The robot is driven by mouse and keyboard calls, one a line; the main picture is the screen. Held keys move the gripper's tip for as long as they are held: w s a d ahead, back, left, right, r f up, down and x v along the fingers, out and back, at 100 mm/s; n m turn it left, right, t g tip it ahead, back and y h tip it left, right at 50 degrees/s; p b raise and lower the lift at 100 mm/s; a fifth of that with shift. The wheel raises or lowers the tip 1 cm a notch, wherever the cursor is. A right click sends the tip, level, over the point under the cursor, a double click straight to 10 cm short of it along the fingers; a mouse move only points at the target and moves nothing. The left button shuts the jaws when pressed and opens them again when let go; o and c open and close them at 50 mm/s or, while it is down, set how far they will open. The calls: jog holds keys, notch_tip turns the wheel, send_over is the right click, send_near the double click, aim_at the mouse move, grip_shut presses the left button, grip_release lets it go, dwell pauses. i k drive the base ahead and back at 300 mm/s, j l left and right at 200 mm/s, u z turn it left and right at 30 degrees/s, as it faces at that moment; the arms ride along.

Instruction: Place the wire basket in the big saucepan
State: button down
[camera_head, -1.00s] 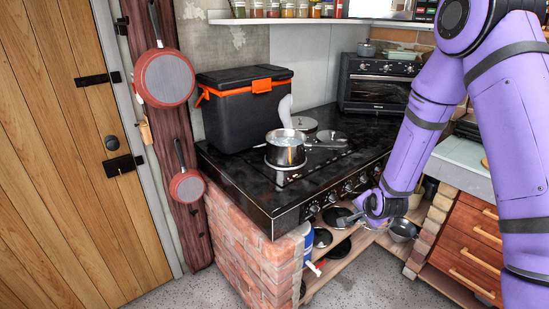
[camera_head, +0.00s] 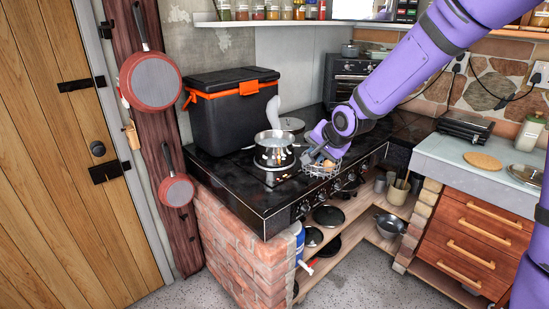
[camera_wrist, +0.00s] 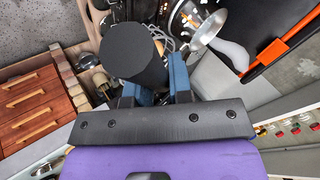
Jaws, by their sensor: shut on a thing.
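The wire basket (camera_head: 322,167) is held by my gripper (camera_head: 314,154) at the right part of the black cooktop, near its front edge. In the wrist view its wires (camera_wrist: 168,44) show beyond a thick dark cylinder, seemingly its handle (camera_wrist: 135,55), between my blue fingers (camera_wrist: 154,88). My gripper partly hides the basket.
A black cooler (camera_head: 232,108) with orange trim stands behind and left of the saucepan. A grey round lid or pan (camera_head: 291,125) lies behind it. A toaster oven (camera_head: 347,82) stands at the back. Front-left cooktop is clear.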

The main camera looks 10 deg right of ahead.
aim_at(269, 164)
jog(key=i+j, duration=0.3)
jog(key=i, duration=0.15)
jog(key=i+j, duration=0.3)
jog(key=i, duration=0.15)
